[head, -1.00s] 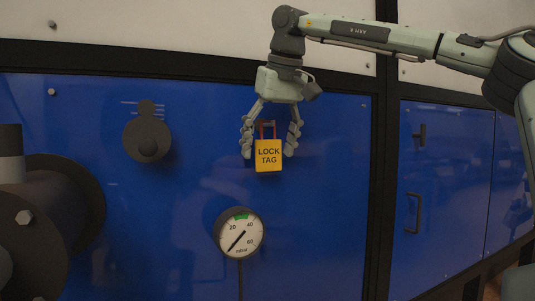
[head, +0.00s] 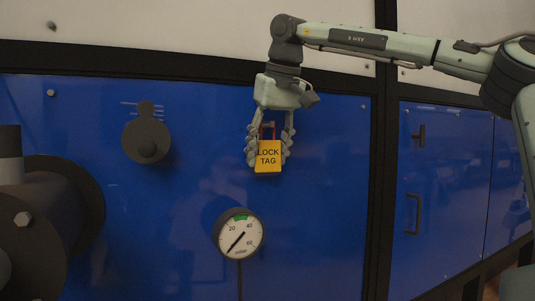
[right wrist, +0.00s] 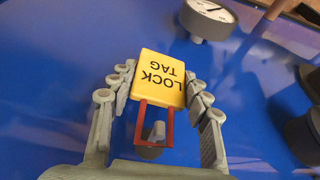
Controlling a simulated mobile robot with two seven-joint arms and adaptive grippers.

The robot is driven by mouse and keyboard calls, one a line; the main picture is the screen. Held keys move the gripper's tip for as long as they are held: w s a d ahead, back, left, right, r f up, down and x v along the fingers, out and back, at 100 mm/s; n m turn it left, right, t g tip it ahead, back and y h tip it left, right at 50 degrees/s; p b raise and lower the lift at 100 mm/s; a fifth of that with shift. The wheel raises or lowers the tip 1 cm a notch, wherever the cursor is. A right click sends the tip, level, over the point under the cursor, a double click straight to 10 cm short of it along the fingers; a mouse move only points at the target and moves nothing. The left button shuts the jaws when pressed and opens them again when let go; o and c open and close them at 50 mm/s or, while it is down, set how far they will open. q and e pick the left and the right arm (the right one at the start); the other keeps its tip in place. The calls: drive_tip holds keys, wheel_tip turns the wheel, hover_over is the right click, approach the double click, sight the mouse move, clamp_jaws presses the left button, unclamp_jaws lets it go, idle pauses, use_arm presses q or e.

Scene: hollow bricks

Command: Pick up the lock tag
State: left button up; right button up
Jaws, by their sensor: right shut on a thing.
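The lock tag (head: 268,157) is a yellow block with black "LOCK TAG" lettering and a red shackle on top. It hangs upright in front of the blue panel in the head view. My right gripper (head: 269,152) points down from above with a finger on each side of the tag, shut on it. In the right wrist view the tag (right wrist: 159,80) sits between the fingers of the gripper (right wrist: 159,84), its red shackle toward the palm. A grey peg shows within the shackle. My left gripper is not in view.
A round gauge (head: 239,234) is on the panel below the tag. A dark round knob (head: 147,140) is to the left. A large dark flanged pipe (head: 45,215) stands at the far left. Cabinet doors with handles (head: 412,214) are at the right.

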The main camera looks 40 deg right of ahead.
drive_tip(key=shift+r, duration=0.4)
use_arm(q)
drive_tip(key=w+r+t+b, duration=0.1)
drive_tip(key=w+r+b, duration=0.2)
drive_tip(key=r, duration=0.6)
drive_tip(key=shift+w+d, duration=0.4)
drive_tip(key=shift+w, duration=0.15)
use_arm(e)
drive_tip(key=s+a, duration=0.2)
drive_tip(key=s, duration=0.6)
drive_tip(key=s+a, duration=0.3)
drive_tip(key=s, duration=0.6)
drive_tip(key=shift+a+r, duration=0.25)
drive_tip(key=shift+r, duration=0.1)
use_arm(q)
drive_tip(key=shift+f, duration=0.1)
